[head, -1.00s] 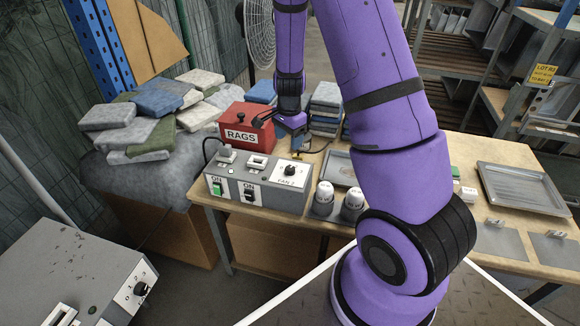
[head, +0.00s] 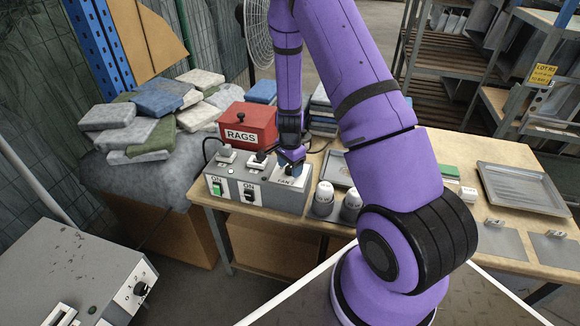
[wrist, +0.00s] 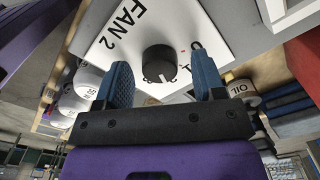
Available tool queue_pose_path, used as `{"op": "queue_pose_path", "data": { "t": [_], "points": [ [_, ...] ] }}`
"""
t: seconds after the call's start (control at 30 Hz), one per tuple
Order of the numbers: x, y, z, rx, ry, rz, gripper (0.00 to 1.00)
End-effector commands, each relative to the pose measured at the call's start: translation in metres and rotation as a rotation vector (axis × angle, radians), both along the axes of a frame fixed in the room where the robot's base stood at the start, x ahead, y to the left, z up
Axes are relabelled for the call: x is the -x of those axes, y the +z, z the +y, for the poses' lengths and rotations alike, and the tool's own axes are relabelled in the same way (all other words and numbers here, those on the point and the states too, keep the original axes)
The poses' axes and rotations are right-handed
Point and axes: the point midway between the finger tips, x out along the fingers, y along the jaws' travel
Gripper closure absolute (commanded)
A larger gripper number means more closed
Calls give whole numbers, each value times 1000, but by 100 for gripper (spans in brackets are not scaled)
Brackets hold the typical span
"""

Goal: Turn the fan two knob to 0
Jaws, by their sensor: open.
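The fan two knob (wrist: 159,63) is a round black knob on a white plate marked FAN 2 in the wrist view. A small pale mark shows on its lower side; I cannot tell which number it points to. The plate is on a grey control box (head: 225,191) on the table in the head view, where my arm hides the knob. My gripper (wrist: 160,66) is open, with one blue finger on each side of the knob and gaps showing between. It also shows over the right part of the box in the head view (head: 288,166).
A green ON switch (head: 216,188) and a black one (head: 249,194) are on the box front. A red RAGS box (head: 249,124) stands behind. Trays lie farther right. Another grey control box (head: 90,270) is at front left.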

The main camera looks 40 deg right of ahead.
Motion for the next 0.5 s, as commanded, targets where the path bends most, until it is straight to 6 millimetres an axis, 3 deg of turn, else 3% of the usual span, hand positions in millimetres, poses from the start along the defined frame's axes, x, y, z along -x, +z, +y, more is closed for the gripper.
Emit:
{"op": "queue_pose_path", "data": {
  "t": [0.27,0.5],
  "points": [
    [0,-2,0,0,0,0,37],
    [0,-1,0,0,1,0,86]
  ]
}}
